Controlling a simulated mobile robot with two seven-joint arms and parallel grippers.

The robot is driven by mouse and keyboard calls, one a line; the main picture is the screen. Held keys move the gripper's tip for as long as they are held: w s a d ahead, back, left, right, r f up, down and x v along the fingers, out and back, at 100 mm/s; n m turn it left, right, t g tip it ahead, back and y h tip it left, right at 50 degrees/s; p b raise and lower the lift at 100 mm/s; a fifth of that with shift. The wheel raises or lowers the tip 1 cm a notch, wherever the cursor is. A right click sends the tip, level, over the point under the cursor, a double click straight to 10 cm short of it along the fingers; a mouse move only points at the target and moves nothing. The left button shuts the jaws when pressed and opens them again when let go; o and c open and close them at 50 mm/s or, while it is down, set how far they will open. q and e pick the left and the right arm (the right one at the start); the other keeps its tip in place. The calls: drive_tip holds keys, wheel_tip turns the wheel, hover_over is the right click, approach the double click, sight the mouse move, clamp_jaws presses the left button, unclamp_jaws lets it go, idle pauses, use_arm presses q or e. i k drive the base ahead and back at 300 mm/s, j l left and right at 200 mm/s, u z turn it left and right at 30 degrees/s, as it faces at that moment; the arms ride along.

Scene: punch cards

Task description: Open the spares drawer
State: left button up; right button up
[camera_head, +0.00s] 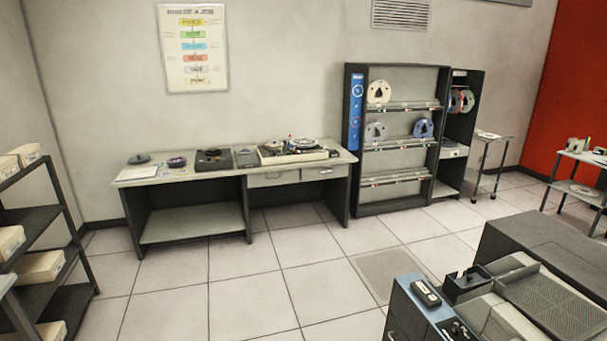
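A long desk (190,172) stands against the back wall, some way off across the floor. Two light drawer fronts sit under the right half of its top: a left drawer (273,178) and a right drawer (325,172). Both look shut. No label on either is readable, so I cannot tell which is the spares drawer. Neither of my grippers is in view.
On the desk are reels and a machine (292,151). A tape rack (397,125) and a dark cabinet (462,110) stand right of it. A shelf of boxes (38,240) is at left, a blue-sided machine (407,307) at front right. The tiled floor (240,285) before the desk is clear.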

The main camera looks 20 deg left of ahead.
sight(309, 173)
drive_tip(key=u, duration=0.6)
drive_tip(key=i+u, duration=0.2)
drive_tip(key=i, duration=5.15)
drive_tip(key=i+j+z, duration=0.15)
drive_tip(key=i, duration=1.2)
drive_tip(key=i+j+z, duration=0.1)
drive_tip(key=i, duration=0.6)
